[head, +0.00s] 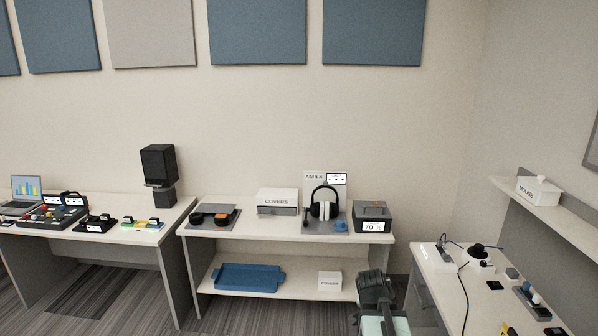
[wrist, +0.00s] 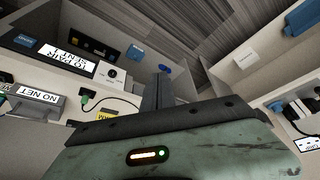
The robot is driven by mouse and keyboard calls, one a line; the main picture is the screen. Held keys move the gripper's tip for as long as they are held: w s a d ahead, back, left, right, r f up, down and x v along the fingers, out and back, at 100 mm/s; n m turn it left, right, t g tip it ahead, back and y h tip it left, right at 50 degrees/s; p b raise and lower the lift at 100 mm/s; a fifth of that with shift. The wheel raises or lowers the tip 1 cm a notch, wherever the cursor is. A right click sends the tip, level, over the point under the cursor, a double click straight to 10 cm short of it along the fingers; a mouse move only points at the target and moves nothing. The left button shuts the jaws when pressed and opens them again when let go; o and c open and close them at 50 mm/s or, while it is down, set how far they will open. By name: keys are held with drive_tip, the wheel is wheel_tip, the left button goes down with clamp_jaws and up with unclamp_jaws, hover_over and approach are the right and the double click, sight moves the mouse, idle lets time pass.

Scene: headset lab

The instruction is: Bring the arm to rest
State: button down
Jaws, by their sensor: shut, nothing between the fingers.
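My arm (head: 376,292), dark grey with a pale green part, shows at the bottom of the head view, right of centre. It stands in front of the right end of the middle bench and apart from the right counter in the picture. In the wrist view my gripper (wrist: 160,80) is at the centre, with its dark fingers together and nothing held. A green housing with a lit orange bar and a green light fills the bottom of that view.
The middle bench (head: 260,232) carries a headset (head: 324,203) on a stand, a covers box (head: 277,198) and a dark case (head: 372,217). Its lower shelf holds a blue tray (head: 249,278). The right counter (head: 450,262) has cables and small devices. Carpet is clear between the benches.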

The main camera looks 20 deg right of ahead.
drive_tip(key=s+a+f+n+g+y, duration=0.1)
drive_tip(key=a+n, duration=0.5)
drive_tip(key=a, duration=0.7)
drive_tip(key=s+a+f+n+g+y, duration=0.1)
drive_tip(key=a+n+y, duration=0.2)
drive_tip(key=a, duration=0.9)
drive_tip(key=n, duration=0.2)
drive_tip(key=shift+a+f+n, duration=0.15)
drive_tip(key=shift+a+n, duration=0.25)
drive_tip(key=shift+s, duration=0.1)
